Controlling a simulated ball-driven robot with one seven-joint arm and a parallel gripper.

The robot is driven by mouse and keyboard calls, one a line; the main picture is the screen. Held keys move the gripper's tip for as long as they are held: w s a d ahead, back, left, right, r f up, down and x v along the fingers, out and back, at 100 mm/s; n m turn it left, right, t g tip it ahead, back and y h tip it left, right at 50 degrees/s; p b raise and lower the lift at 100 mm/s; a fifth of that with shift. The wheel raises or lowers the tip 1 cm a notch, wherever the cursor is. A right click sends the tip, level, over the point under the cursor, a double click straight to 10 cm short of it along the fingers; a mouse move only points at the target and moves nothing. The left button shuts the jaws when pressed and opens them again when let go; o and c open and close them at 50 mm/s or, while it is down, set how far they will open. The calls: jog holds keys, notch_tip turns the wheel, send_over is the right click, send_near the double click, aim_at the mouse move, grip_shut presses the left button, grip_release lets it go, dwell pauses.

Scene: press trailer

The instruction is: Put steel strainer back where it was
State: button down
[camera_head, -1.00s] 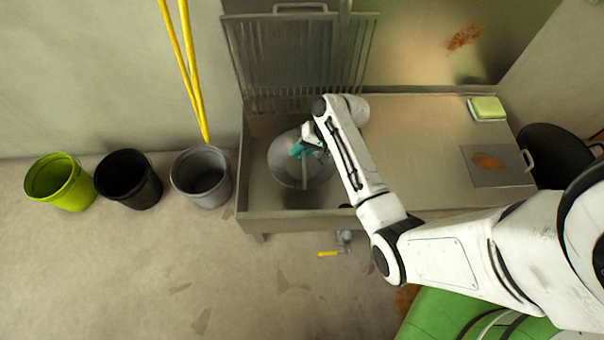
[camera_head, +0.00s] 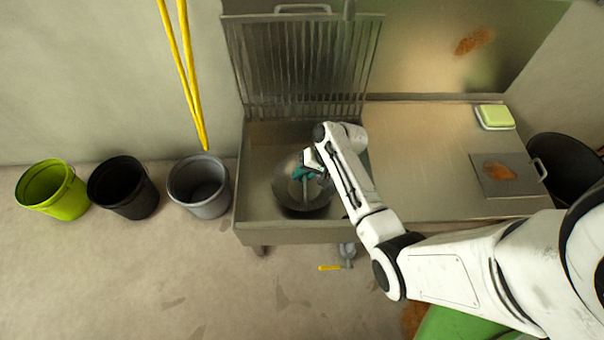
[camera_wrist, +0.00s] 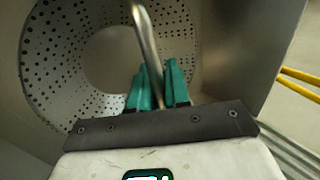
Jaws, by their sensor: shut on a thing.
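The steel strainer (camera_head: 296,196) is a round grey metal bowl with small holes in its wall, and it is in the left basin of the steel sink (camera_head: 255,205) in the head view. In the wrist view the strainer (camera_wrist: 75,60) fills much of the picture, with its curved bar handle (camera_wrist: 146,45) rising between the teal fingers. My gripper (camera_head: 305,174) is shut on that handle; its fingers also show in the wrist view (camera_wrist: 158,88). Whether the strainer touches the basin floor cannot be told.
A slatted metal rack (camera_head: 305,65) stands upright behind the basin. The steel counter (camera_head: 425,150) to the right holds a green sponge-like block (camera_head: 494,117) and a rusty square lid (camera_head: 507,174). Grey (camera_head: 199,187), black (camera_head: 123,188) and lime (camera_head: 52,190) buckets stand left of the sink.

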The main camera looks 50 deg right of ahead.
jog(key=c, duration=1.1)
grip_release()
jog(key=shift+f, duration=0.1)
jog(key=shift+s+r+p, duration=0.1)
jog(key=shift+r+p, duration=0.2)
jog(key=shift+r, duration=0.1)
jog(key=p+v, duration=0.5)
jog(key=v, duration=0.6)
jog(key=s+a+r+n+g+h, duration=0.2)
jog(key=s+a+r+n, duration=0.2)
jog(key=s+a, duration=0.3)
jog(key=s+a+r+n+g+h, duration=0.2)
jog(key=s+a+r+n, duration=0.2)
jog(key=a, duration=0.5)
jog(key=s+n, duration=0.2)
jog(key=s, duration=0.1)
jog(key=shift+s+r+g+h, duration=0.3)
jog(key=shift+s, duration=0.05)
